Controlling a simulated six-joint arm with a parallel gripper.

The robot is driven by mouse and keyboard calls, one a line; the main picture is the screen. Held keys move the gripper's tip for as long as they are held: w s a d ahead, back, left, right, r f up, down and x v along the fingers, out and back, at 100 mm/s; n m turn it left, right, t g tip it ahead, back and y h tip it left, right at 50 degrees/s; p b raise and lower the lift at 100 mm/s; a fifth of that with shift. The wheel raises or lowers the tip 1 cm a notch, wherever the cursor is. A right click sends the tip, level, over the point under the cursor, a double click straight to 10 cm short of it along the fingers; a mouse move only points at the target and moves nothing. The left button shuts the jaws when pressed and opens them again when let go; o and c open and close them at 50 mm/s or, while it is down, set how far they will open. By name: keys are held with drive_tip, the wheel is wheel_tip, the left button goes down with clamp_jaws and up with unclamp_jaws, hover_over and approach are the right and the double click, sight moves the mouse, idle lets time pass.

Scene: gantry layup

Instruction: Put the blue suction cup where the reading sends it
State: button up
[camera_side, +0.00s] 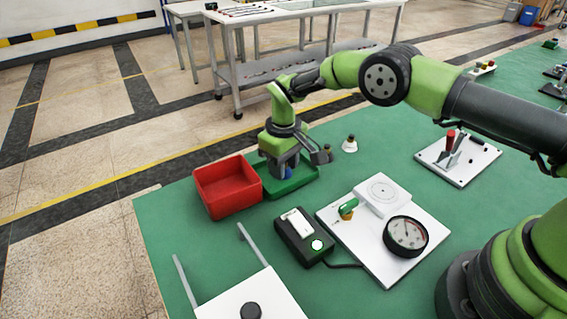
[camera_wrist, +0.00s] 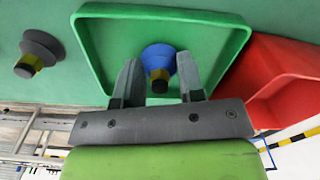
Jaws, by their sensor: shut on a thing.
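The blue suction cup (camera_wrist: 158,54) has a yellow fitting and a dark tip. It is between the two fingers of my gripper (camera_wrist: 157,80), which is shut on it. In the side view, my gripper (camera_side: 284,174) points down into the green tray (camera_side: 302,187), and only a bit of blue shows below it. In the wrist view, the cup is within the outline of the green tray (camera_wrist: 108,42); I cannot tell whether it touches the floor. A round dial gauge (camera_side: 407,234) lies on a white board; its needle is too small to read surely.
A red bin (camera_side: 227,186) stands left of the green tray. A black box (camera_side: 303,237) with a lit round button and a green-handled valve (camera_side: 348,209) are in front.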

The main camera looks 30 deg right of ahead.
drive_tip(key=o, duration=1)
drive_tip(key=shift+f, duration=0.1)
wheel_tip(320, 180, up, 21)
drive_tip(key=s+d+m+t, duration=0.1)
drive_tip(key=s+d, duration=0.1)
drive_tip(key=s+d+r+m+t+y, duration=0.1)
drive_tip(key=s+d+r+m+t, duration=0.1)
drive_tip(key=s+r, duration=0.65)
drive_tip(key=shift+s+d+r+m+t+y, duration=0.15)
drive_tip(key=shift+s+d+m+t, duration=0.4)
drive_tip(key=shift+s, duration=2.5)
drive_tip(key=shift+s+d+r+m+t+y, duration=0.25)
drive_tip(key=shift+s+m+t, duration=0.6)
drive_tip(key=shift+s, duration=2.25)
drive_tip(key=shift+s+d+r+m+t+y, duration=0.1)
drive_tip(key=shift+s+d+m+t, duration=0.45)
drive_tip(key=shift+s, duration=2.5)
